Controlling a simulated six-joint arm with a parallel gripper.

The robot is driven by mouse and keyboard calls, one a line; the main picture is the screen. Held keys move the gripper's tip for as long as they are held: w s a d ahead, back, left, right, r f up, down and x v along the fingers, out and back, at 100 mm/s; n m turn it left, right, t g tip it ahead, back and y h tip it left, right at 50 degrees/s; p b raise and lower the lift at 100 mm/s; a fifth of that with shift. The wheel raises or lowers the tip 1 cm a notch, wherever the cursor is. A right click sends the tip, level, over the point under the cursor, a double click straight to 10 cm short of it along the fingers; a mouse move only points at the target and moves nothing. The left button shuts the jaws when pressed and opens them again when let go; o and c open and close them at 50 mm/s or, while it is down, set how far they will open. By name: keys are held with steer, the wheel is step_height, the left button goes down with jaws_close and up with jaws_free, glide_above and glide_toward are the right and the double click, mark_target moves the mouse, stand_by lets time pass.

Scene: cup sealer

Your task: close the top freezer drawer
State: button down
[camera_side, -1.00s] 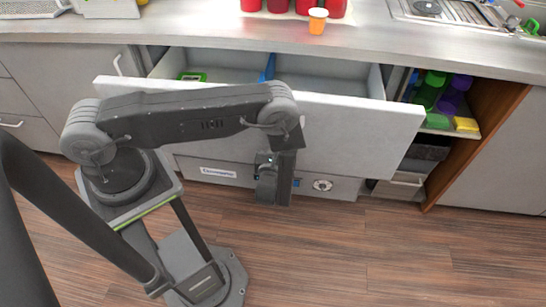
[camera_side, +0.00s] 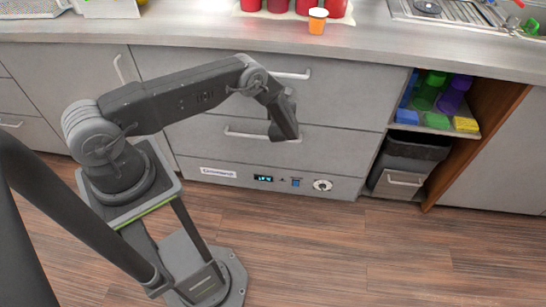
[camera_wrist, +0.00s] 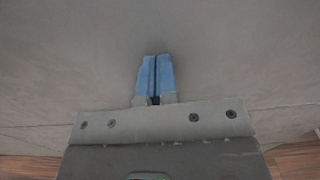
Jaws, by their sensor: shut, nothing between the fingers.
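The top freezer drawer (camera_side: 345,88) is flush with the cabinet front in the side view, with a metal handle (camera_side: 290,75) near its upper edge. The lower drawer (camera_side: 340,148) below it also sits flush, with its own handle (camera_side: 250,134). My gripper (camera_side: 284,136) hangs in front of the drawers at the end of the arm; its fingertips are hard to see there. In the wrist view its blue fingers (camera_wrist: 155,76) are together and empty, facing a plain grey panel (camera_wrist: 230,50). I cannot tell whether they touch the panel.
An open shelf at right holds green and purple cups (camera_side: 452,95). A bin (camera_side: 405,165) stands under it. The wooden floor (camera_side: 380,260) in front is clear.

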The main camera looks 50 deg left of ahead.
steer(key=shift+w+a, duration=0.45)
steer(key=shift+a, duration=0.05)
steer(key=shift+r, duration=0.1)
steer(key=v, duration=1.4)
steer(key=s+r+n+g, duration=0.3)
steer(key=r+n+g, duration=0.15)
steer(key=r, duration=0.35)
steer(key=s+a+r+n+g, duration=0.1)
steer(key=s+r+n+g, duration=0.2)
steer(key=r+n, duration=0.4)
steer(key=s+r+n+g, duration=0.3)
steer(key=r+n+g, duration=0.1)
steer(key=r, duration=0.5)
steer(key=s+d+r+n+t+h, duration=0.4)
steer(key=s+d+r+n+h, duration=0.7)
steer(key=s, duration=0.7)
steer(key=d+r+h, duration=0.1)
steer(key=d+r, duration=0.2)
steer(key=r, duration=0.1)
steer(key=shift+r+h, duration=0.3)
steer(key=shift+h, duration=0.1)
steer(key=shift+d+n, duration=0.1)
steer(key=shift+n, duration=0.15)
